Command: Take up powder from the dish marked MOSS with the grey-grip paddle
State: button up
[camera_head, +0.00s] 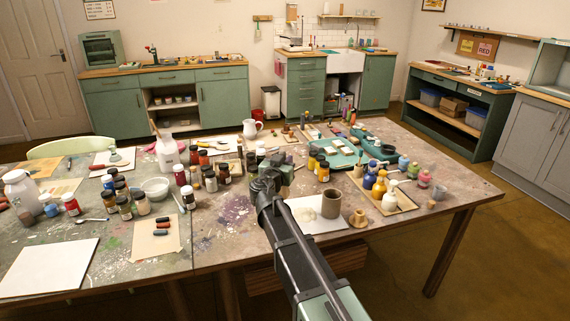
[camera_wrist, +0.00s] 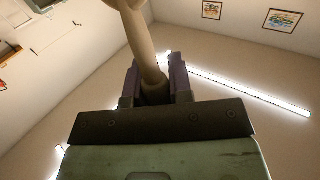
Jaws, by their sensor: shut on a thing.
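In the wrist view my gripper (camera_wrist: 157,84) is shut on the paddle (camera_wrist: 143,42). A pale tan shaft rises from a dark grip between the two purplish fingers and leaves the picture at the top. Its working end is out of view, so I cannot tell whether it carries powder. In the head view my arm reaches over the middle of the table, and its dark end hides the gripper and paddle. I can read no MOSS label on any dish, so I cannot tell which dish it is.
The table (camera_head: 215,245) is crowded. Paint jars (camera_head: 125,207) and a white bowl (camera_head: 156,187) stand left of my arm. A grey-brown cup (camera_head: 332,204) stands close on its right, with coloured bottles (camera_head: 390,198) beyond. Teal trays (camera_head: 340,161) lie behind. The front left holds a white board (camera_head: 45,267).

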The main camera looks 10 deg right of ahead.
notch_tip(320, 180, down, 6)
jog(key=b, duration=0.6)
jog(key=shift+r, duration=0.15)
jog(key=shift+f+b, duration=0.45)
jog(key=shift+f, duration=0.05)
dwell(1.7)
jog(key=shift+r, duration=0.1)
notch_tip(320, 180, up, 7)
jog(key=p, duration=0.7)
